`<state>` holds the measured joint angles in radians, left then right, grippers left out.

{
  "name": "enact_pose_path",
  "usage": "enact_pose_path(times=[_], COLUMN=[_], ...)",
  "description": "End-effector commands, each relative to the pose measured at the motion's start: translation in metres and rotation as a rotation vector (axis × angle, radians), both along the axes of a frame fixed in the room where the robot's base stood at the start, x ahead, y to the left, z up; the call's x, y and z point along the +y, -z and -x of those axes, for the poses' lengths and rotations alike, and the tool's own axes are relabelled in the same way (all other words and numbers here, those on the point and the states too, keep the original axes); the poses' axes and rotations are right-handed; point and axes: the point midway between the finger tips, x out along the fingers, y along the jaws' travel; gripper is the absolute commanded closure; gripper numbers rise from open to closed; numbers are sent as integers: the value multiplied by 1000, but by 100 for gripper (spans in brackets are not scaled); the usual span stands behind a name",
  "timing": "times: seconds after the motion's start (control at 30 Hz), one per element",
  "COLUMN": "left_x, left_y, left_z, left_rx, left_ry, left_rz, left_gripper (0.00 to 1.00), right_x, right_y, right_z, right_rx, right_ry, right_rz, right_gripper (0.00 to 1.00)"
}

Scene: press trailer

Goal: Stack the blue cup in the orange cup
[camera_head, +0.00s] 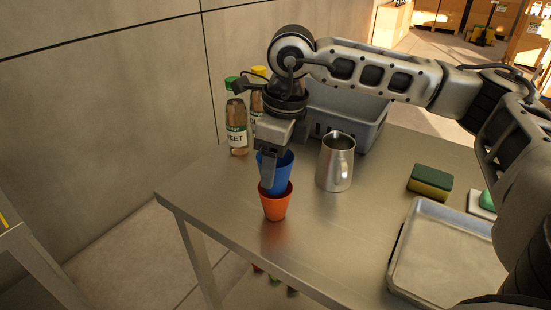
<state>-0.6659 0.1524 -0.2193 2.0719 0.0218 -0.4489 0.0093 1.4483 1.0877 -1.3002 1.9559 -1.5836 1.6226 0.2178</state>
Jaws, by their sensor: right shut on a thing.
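The blue cup (283,172) is upright, directly above the orange cup (275,207), with its lower part at or inside the orange cup's rim. I cannot tell how deep it sits. The orange cup stands upright on the metal table near its left front edge. My right gripper (268,180) points down and is shut on the blue cup, with one finger showing on the cup's near side. The other finger is hidden. My left gripper is not in view.
A steel pitcher (335,165) stands just right of the cups. Two bottles, one green-capped (236,120), stand behind left. A grey bin (345,115) is behind, a sponge (430,183) and metal tray (445,260) are right. The table (320,235) is clear in front of the pitcher.

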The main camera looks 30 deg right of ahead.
Motion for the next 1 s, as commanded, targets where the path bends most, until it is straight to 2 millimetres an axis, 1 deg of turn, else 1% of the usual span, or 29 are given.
enact_pose_path(times=[0.3,0.4,0.5,0.53,0.6,0.87,1.0], left_x=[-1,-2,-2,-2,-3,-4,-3], left_y=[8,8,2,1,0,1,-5], left_z=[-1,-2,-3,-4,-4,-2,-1], left_rx=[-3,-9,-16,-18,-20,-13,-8], left_ry=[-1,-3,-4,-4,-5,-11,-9], left_rz=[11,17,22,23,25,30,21], left_gripper=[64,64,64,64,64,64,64], right_x=[0,0,0,0,0,0,0], right_y=[11,13,12,12,12,11,1], right_z=[0,0,0,0,0,0,0], right_rx=[1,1,0,0,0,0,-1], right_ry=[0,0,0,0,0,0,0], right_rz=[0,0,0,0,0,0,0], right_gripper=[64,64,64,37,20,20,20])
